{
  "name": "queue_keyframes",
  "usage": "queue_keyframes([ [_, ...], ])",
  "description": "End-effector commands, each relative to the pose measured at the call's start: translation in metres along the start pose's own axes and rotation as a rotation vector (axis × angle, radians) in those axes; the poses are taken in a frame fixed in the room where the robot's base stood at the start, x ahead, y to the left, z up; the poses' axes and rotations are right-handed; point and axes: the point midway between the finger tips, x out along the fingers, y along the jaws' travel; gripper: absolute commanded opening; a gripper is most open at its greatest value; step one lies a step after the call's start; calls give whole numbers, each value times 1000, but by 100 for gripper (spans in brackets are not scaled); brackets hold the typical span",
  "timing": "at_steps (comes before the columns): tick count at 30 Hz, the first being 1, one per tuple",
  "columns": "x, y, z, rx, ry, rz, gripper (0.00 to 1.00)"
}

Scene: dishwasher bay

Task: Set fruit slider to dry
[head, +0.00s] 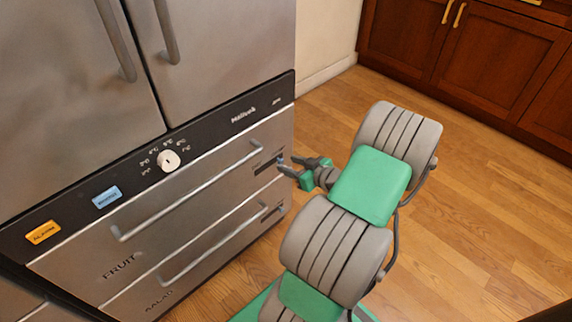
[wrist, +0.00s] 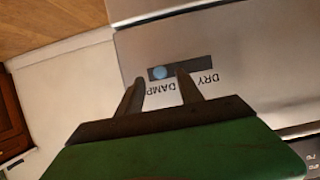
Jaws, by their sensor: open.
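The fruit slider is a dark slot (head: 268,163) at the right end of the FRUIT drawer front, with a small round blue knob (wrist: 159,72). In the wrist view the labels read upside down; the knob sits at the slot's left end, by DAMP, and the DRY label (wrist: 208,77) is by the other end. My gripper (head: 286,167) is open at the slot. In the wrist view its two fingers (wrist: 160,77) lie to either side of the knob with gaps visible. I cannot tell whether the fingertips touch the panel.
The FRUIT drawer's long bar handle (head: 185,198) runs left of the slider. A SALAD drawer (head: 225,240) with its own handle and slot is below. A black panel above carries a white dial (head: 168,160) and blue and orange buttons. Wooden floor (head: 480,200) is clear to the right.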

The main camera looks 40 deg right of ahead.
Motion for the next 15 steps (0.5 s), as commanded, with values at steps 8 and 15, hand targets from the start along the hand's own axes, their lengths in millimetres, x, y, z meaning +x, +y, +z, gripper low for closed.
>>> queue_keyframes([
  [8, 28, 0, 0, -1, -1, -1, 43],
  [15, 27, 0, 0, 0, -1, -1, 38],
])
